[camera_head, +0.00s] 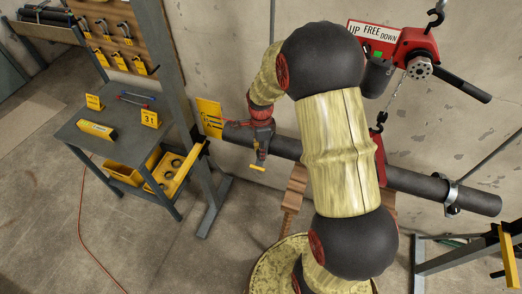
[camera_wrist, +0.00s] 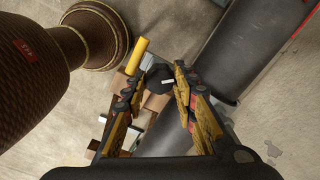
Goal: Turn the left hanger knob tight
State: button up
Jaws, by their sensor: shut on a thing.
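The left hanger knob (camera_wrist: 158,74) shows in the wrist view as a dark round piece with a white mark, between my fingertips. My gripper (camera_wrist: 155,84) is shut on it, with one yellow-and-black finger on each side. In the head view my gripper (camera_head: 261,150) points down at the front of the dark pipe (camera_head: 286,146), near its left end. The knob is too small and covered to make out there. A short yellow bar (camera_head: 257,167) shows just below the gripper, and also beside the knob in the wrist view (camera_wrist: 138,56).
A red hoist (camera_head: 413,45) with a chain hangs above the pipe at the right. A clamp (camera_head: 451,195) holds the pipe's right part. A workbench (camera_head: 112,134) with yellow bins (camera_head: 165,172) stands at the left. My arm hides the pipe's middle. A red cable lies on the floor.

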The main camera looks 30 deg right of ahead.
jog(key=m, duration=0.7)
dwell(0.6)
jog(key=shift+w, duration=0.1)
jog(key=o, duration=0.9)
jog(key=shift+r, duration=0.1)
notch_tip(320, 180, up, 12)
jog(key=shift+f, duration=0.1)
dwell(0.3)
